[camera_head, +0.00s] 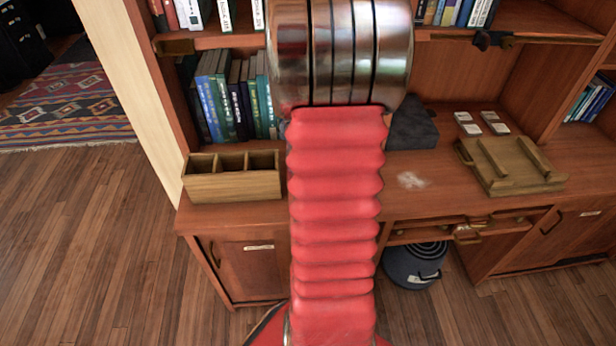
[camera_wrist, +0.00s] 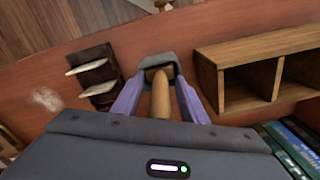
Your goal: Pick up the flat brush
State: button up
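The flat brush (camera_wrist: 160,98) shows in the wrist view as a light wooden handle with a wider wooden end, lying between my gripper's fingers. Its lower part is hidden behind my dark grey gripper body. My gripper (camera_wrist: 160,76) has two purple fingers, one on each side of the brush, with clear gaps beside the narrow handle. Dark grey surrounds the wider end near the fingertips. I cannot tell whether the fingers press on the brush. In the head view my red arm hides the brush and the fingers.
A wooden compartment box (camera_head: 233,186) stands on the desk, right of the gripper in the wrist view. A dark rack with pale pieces (camera_wrist: 95,76) is to the gripper's left. A wooden tray (camera_head: 512,166) is farther right in the head view. Books (camera_head: 228,95) fill the shelf behind.

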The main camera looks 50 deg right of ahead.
jog(key=shift+c, duration=0.4)
grip_shut()
notch_tip(320, 180, up, 10)
jog(key=shift+r, duration=0.1)
dwell(0.6)
jog(key=shift+a, duration=0.1)
dwell(0.4)
